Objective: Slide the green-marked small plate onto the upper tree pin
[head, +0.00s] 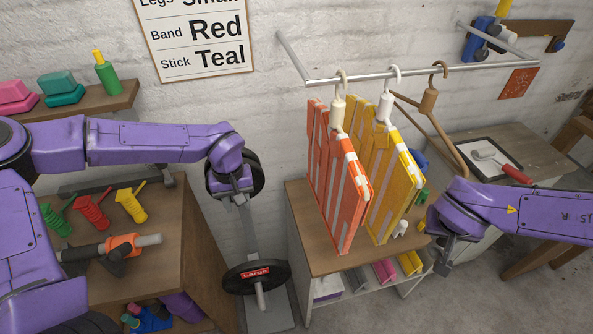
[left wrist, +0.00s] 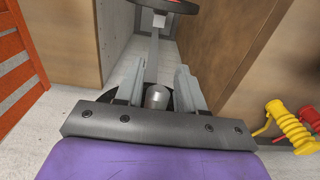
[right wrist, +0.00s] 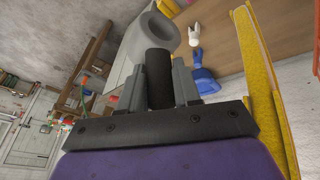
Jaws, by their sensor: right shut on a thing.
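The grey tree post (head: 247,224) stands between two cabinets. A black plate with a red "Large" label (head: 256,273) sits on its lower pin. A smaller black plate (head: 258,172) is at the upper pin, mostly hidden behind my left gripper (head: 237,193); no green mark shows. In the left wrist view, a grey pin end (left wrist: 157,96) lies between the open left fingers, with black plate edges on both sides. The plate seems to be around the pin. My right gripper (right wrist: 158,85) is shut on a black handle (right wrist: 158,70) joined to a grey body with a round opening (right wrist: 165,34).
Orange (head: 335,190) and yellow (head: 395,185) hanging pieces hang from a rail (head: 420,75) above a wooden shelf unit. The left cabinet (head: 190,225) holds coloured tools. A wall sign (head: 195,35) hangs at the back. Grey floor is free at the lower right.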

